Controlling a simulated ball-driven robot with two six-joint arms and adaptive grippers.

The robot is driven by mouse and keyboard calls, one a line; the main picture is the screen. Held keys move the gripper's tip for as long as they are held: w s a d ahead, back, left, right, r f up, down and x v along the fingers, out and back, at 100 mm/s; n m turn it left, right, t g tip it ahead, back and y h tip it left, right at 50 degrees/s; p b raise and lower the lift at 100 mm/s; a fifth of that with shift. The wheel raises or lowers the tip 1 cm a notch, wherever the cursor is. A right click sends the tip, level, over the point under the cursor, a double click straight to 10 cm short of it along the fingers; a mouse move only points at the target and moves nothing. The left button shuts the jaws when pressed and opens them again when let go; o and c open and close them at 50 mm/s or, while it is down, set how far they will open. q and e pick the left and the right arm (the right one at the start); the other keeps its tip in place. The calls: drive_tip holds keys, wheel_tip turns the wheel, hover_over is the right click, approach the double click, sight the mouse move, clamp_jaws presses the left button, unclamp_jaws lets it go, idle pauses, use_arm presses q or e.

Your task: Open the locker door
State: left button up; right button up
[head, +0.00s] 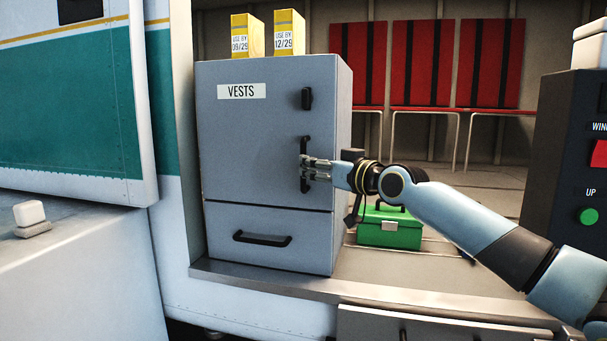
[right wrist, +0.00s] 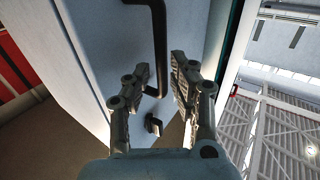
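The grey locker (head: 262,140) stands on a ledge, with a "VESTS" label on its upper door, which looks shut. A black vertical handle (head: 306,145) is on the right side of that door, with a small black latch (head: 307,98) above it. My right gripper (head: 304,168) is at the lower part of the handle. In the right wrist view, its two fingers (right wrist: 162,80) are apart, with the handle bar (right wrist: 159,40) between them. I cannot tell whether either finger touches the bar. My left gripper is not in view.
Two yellow boxes (head: 264,36) stand on the locker. A drawer with a black handle (head: 262,239) is below the door. A green case (head: 390,229) sits right of the locker, behind my right arm. A black control panel (head: 570,150) is at the far right. Red seats (head: 415,65) line the back.

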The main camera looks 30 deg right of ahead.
sight(303, 186)
drive_tip(key=shift+w+a+r, duration=0.1)
drive_tip(key=shift+w+a, duration=0.05)
drive_tip(key=shift+w, duration=0.75)
drive_tip(key=shift+w+a, duration=0.1)
drive_tip(key=shift+w, duration=0.75)
drive_tip(key=c, duration=0.5)
clamp_jaws()
drive_tip(key=shift+w, duration=0.1)
